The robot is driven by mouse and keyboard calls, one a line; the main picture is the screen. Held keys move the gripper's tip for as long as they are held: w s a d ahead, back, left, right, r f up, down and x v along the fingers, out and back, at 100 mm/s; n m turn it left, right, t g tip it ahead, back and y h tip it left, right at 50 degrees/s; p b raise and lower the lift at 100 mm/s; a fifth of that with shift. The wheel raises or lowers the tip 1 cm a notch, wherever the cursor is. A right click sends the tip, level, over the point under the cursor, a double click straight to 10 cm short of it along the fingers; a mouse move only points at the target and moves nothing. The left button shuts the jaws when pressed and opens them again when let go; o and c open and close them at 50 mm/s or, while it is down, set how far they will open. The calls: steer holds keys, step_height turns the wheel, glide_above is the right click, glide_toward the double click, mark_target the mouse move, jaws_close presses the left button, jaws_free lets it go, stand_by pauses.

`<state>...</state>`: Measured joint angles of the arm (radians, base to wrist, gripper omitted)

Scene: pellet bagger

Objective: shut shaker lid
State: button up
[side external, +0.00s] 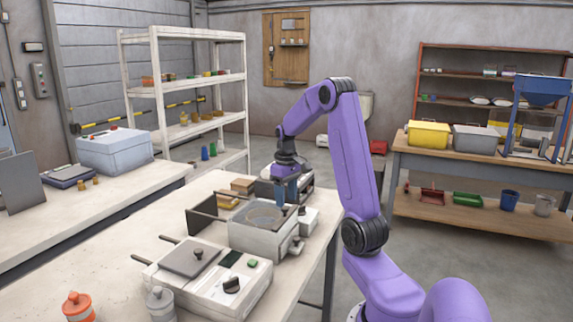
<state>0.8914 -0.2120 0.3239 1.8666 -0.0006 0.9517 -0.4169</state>
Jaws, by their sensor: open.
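The shaker appears to be the light grey box (243,238) with a round sieve (265,216) in its open top, in the middle of the table. A dark panel (205,212), apparently its lid, stands raised at its left side. My gripper (287,200) points down with blue fingers at the back right of the box, above or behind its rim. It is open, and I see nothing held between the fingers. Whether the fingers touch anything is too small to tell.
In front stands a white unit (205,290) with a flat knobbed lid, a dial and protruding rods. An orange jar (77,306) and a grey jar (160,304) stand at the near edge. A dark-sided unit (302,187) stands behind my gripper. The left tabletop is mostly clear.

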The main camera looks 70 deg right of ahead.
step_height(320, 180, up, 15)
stand_by(0.3)
steer(key=shift+f, duration=0.1)
stand_by(0.4)
steer(key=w+a+f+n, duration=0.1)
steer(key=a+f+n, duration=0.25)
steer(key=a, duration=0.95)
steer(key=a+f+n, duration=0.2)
steer(key=a+n, duration=0.2)
steer(key=a, duration=0.8)
steer(key=s+a+f+n, duration=0.3)
steer(key=s+a, duration=0.3)
steer(key=s, duration=0.4)
steer(key=s+a+f+n, duration=0.4)
steer(key=s+a+n, duration=0.1)
steer(key=s, duration=0.5)
steer(key=shift+s+a+f, duration=0.2)
steer(key=shift+a+f, duration=0.1)
steer(key=shift+a, duration=0.6)
